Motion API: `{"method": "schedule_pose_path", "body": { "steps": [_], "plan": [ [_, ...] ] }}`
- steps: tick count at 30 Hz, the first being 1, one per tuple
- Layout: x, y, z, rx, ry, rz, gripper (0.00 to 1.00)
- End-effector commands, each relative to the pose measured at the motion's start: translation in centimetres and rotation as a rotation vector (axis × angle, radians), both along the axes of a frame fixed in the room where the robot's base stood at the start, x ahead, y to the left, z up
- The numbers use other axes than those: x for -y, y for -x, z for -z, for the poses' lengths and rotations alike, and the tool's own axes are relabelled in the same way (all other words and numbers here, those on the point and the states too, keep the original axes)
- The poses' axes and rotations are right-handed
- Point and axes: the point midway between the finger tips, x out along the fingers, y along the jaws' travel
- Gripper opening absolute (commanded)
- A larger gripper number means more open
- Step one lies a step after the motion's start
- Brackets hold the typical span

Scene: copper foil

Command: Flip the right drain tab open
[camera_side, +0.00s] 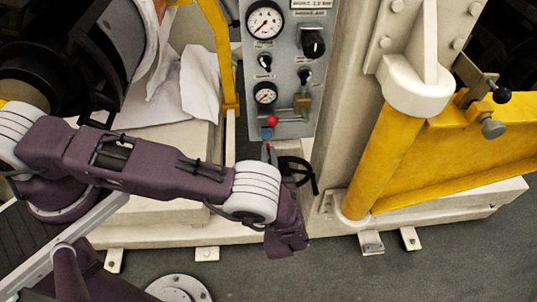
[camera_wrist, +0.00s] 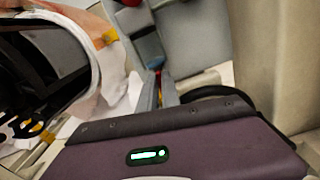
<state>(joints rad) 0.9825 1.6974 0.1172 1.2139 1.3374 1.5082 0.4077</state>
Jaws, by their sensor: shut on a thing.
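The grey gauge panel (camera_side: 283,20) stands upright in the side view. At its lower edge is a red ball (camera_side: 272,120) with a small blue piece below it. My gripper (camera_side: 268,150) reaches up to this lower edge from below. In the wrist view, its two grey fingers (camera_wrist: 160,88) run close together toward a small blue and red piece (camera_wrist: 158,65). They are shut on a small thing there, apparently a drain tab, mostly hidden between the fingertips. I cannot tell its angle or which tab it is.
A brass valve (camera_side: 303,103) sits on the panel right of the red ball. A cream post (camera_side: 345,90) and yellow gate (camera_side: 460,150) stand to the right. White cloth (camera_side: 200,85) hangs at the left.

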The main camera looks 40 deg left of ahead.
Motion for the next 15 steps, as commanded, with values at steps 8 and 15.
{"method": "schedule_pose_path", "body": {
  "steps": [8,15],
  "plan": [
    [-0.01,0.08,-0.04,0.127,0.126,0.0,0.0],
    [-0.01,0.08,-0.03,0.125,0.125,0.0,0.19]
  ]
}}
